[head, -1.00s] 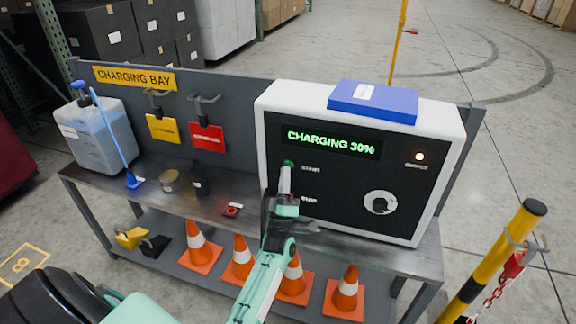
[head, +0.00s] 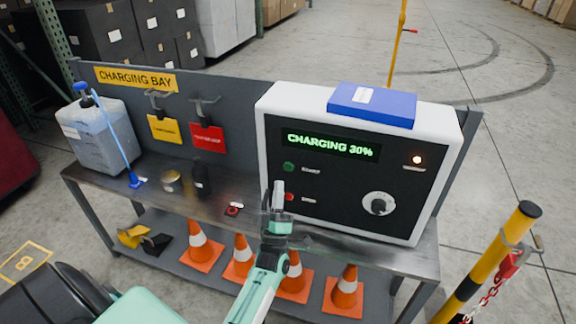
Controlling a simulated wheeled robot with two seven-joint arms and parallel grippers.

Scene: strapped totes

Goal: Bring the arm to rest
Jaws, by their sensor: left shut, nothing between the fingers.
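My left arm reaches up from the bottom middle in the head view. Its gripper (head: 278,192) is shut and empty, in front of the lower left part of the charger panel (head: 335,212). The charger is a white box with a black face. Its display (head: 328,145) reads "CHARGING 30%". A green button (head: 288,167) shows clear above the gripper, and a red button (head: 290,197) sits just right of the fingertips. I cannot tell whether the fingers touch the panel. My right gripper is not in view.
The charger stands on a metal bench (head: 150,205). A jug (head: 100,135), a tin (head: 172,181) and a dark cup (head: 201,178) stand at left. Orange cones (head: 343,290) are on the lower shelf. A yellow-black post (head: 490,262) with a chain stands at right.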

